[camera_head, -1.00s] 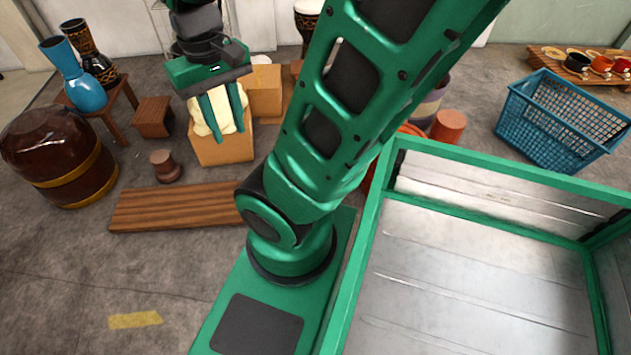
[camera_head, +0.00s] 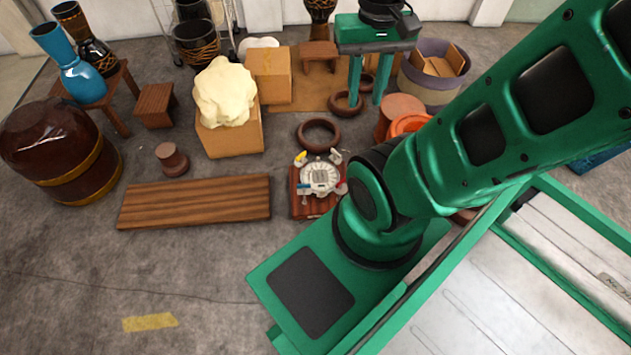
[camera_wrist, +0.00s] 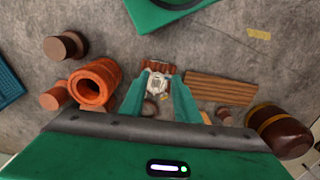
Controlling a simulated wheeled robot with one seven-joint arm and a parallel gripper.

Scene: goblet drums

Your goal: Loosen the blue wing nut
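A round whitish fixture (camera_head: 320,177) sits on a reddish-brown wooden block (camera_head: 300,206) on the floor, left of my arm's base. Small coloured pieces stand around its rim: a yellow one (camera_head: 300,157) at the back left and a blue one, seemingly the blue wing nut (camera_head: 304,188), at the front left. My gripper (camera_head: 367,100) is open and empty, hanging beyond and to the right of the fixture. In the wrist view the fixture (camera_wrist: 155,83) shows small between the fingertips, at a distance; the blue wing nut is too small to make out there.
Dark rings (camera_head: 318,134) lie behind the fixture. A wooden plank (camera_head: 195,200) lies to its left, and a box with a cream cloth (camera_head: 225,92) stands behind that. Orange and brown cylinders (camera_head: 401,112) stand at right. My green-framed tray (camera_head: 480,285) is at lower right.

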